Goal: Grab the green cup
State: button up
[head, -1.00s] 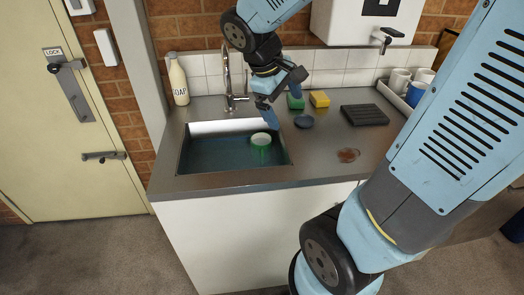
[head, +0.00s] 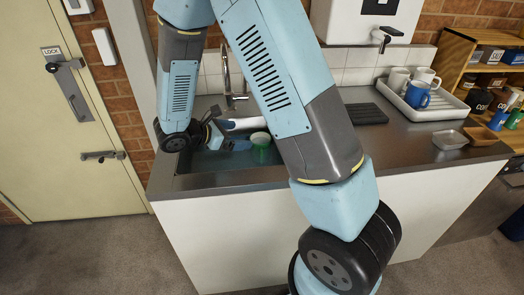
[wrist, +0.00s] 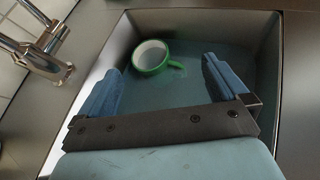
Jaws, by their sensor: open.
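The green cup (head: 260,150), with a pale inside, sits in the sink toward its right side in the head view. In the wrist view the green cup (wrist: 150,58) shows its open mouth, with its handle pointing right. My gripper (head: 236,136) is just left of the cup in the head view, over the sink. In the wrist view my gripper (wrist: 162,74) is open, its two blue fingers apart and nothing held between them. The cup appears beyond the fingertips, between their lines. Whether they touch cannot be seen.
The sink (wrist: 272,60) walls surround the cup, and its floor looks bluish, perhaps water. A tap (wrist: 35,50) stands beside the sink. On the right of the counter are a white tray (head: 440,112) with mugs, a dark rack (head: 366,114) and a small dish (head: 450,139).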

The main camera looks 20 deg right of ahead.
notch_tip(320, 180, down, 3)
jog(key=w+a+n+t, duration=0.1)
jog(key=a+n, duration=0.1)
send_near(268, 139)
jog(key=shift+t, duration=0.3)
jog(key=x, duration=0.4)
jog(key=shift+d+f, duration=0.1)
jog(key=shift+f, duration=0.15)
jog(key=c, duration=1.6)
jog(key=shift+o, duration=0.2)
